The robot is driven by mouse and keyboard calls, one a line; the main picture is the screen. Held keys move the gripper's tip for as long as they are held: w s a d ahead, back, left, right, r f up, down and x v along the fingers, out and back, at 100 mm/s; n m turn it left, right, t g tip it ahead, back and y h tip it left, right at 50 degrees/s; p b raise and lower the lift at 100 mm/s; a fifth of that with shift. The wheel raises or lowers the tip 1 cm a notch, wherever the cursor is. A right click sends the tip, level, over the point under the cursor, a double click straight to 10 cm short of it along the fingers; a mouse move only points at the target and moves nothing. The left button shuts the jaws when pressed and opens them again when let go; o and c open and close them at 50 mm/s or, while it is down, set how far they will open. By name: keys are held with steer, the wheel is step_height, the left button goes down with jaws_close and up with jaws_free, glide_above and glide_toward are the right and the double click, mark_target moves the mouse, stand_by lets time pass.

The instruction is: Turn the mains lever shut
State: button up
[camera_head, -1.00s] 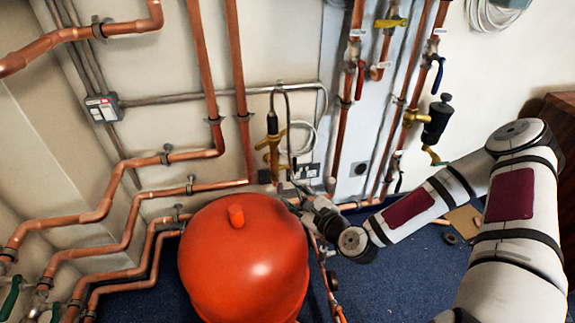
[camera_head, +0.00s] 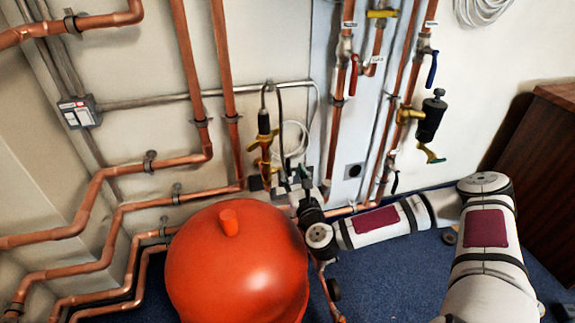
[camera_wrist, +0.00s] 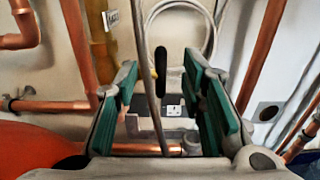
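My gripper (camera_wrist: 165,95) is open, with its two green-padded fingers apart at either side of the wrist view. A black, upright handle-like piece (camera_wrist: 160,66) shows in the gap between the fingers, touching neither pad; I take it for the mains lever, but cannot be sure. A thin grey cable runs down in front of it. A brass fitting with a white label (camera_wrist: 111,19) is at the upper left; its text is too small to read. In the head view my gripper (camera_head: 299,178) is near the wall, right of the brass fitting (camera_head: 264,160) and behind the red tank.
The round red tank (camera_head: 237,265) stands close to my wrist. Copper pipes (camera_head: 190,80) line the wall. A red lever (camera_head: 354,75), a blue lever (camera_head: 432,70) and a black filter (camera_head: 431,120) are to the right. Blue carpet (camera_head: 400,270) is clear at lower right.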

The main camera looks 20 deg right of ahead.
mark_target(288, 163)
steer(key=w+b, duration=0.1)
steer(key=w, duration=0.5)
steer(key=shift+w, duration=0.35)
jaws_close()
